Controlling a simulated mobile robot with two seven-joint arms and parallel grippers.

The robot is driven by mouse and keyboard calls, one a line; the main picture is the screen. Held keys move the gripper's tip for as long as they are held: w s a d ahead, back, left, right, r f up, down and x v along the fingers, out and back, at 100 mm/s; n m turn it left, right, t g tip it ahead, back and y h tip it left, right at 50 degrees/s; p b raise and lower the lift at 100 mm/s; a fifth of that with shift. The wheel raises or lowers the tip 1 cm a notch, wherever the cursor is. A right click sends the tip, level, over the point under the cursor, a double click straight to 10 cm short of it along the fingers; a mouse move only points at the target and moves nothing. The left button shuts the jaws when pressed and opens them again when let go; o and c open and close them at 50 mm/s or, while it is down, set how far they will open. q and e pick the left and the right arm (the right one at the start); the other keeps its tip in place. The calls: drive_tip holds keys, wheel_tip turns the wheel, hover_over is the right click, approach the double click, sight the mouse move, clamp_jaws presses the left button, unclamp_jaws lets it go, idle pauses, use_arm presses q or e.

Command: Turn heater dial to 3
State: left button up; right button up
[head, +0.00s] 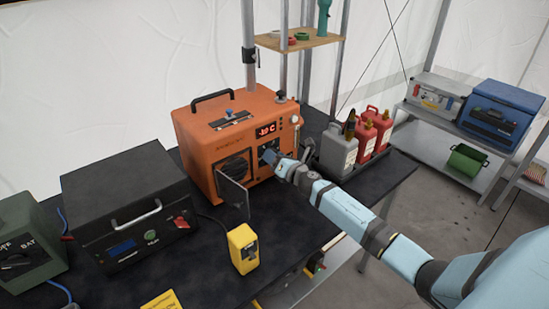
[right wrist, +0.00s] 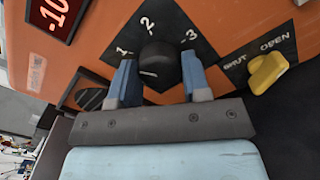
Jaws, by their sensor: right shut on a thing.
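The orange heater (head: 200,125) stands on the black table, its red display reading about -10 C. Its black dial (right wrist: 158,62) is in the right wrist view, on a dark plate marked 1 on the left, 2 at the top and 3 on the right. A short white mark shows on the knob's face; I cannot tell which number it indicates. My right gripper (right wrist: 160,84) has a blue finger on each side of the dial and is shut on it. In the head view, the right gripper (head: 269,156) hides the dial. My left gripper is not in view.
A yellow valve handle (right wrist: 268,72) beside SHUT and OPEN labels sits right of the dial. An open metal flap (head: 233,196) hangs at the heater's front. A yellow device (head: 243,248), a black case (head: 120,205) and fuel cans (head: 337,150) stand nearby.

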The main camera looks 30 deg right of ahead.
drive_tip(key=shift+m+h+p, duration=0.5)
drive_tip(key=shift+m+p, duration=2.3)
drive_tip(key=shift+m, duration=9.2)
drive_tip(key=o, duration=0.9)
drive_tip(key=shift+s, duration=0.15)
drive_tip(key=shift+s+d+b, duration=0.2)
drive_tip(key=shift+s+b, duration=0.2)
drive_tip(key=shift+s, duration=3)
drive_tip(key=shift+s+d+b, duration=0.15)
drive_tip(key=shift+s+b, duration=0.2)
drive_tip(key=shift+s, duration=3.05)
